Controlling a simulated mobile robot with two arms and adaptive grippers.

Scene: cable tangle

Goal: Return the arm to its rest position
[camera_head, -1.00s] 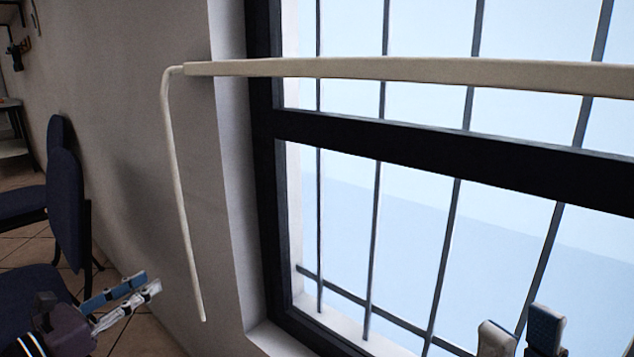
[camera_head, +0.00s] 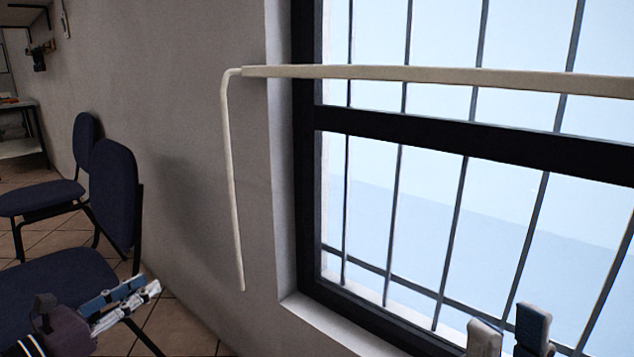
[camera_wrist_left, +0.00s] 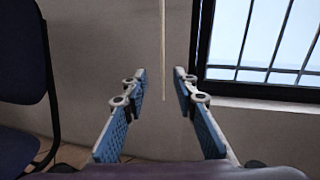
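A pale cable (camera_head: 232,180) hangs down from the left end of a long beige bar or conduit (camera_head: 440,75) in front of the window. Its lower end hangs free in the air. My left gripper (camera_head: 140,290) is at the lower left, left of the cable's end and apart from it. In the left wrist view, its blue-padded fingers (camera_wrist_left: 158,85) are spread with nothing between them touching; the cable (camera_wrist_left: 163,45) hangs beyond them. My right gripper (camera_head: 508,330) is at the bottom right, two fingertips upright with a gap between them and nothing seen there.
A barred window (camera_head: 430,230) with a dark frame fills the right side. Dark blue chairs (camera_head: 113,190) stand at the left along the grey wall (camera_head: 180,110). A white shelf (camera_head: 20,145) is at the far left. The space around the hanging cable is clear.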

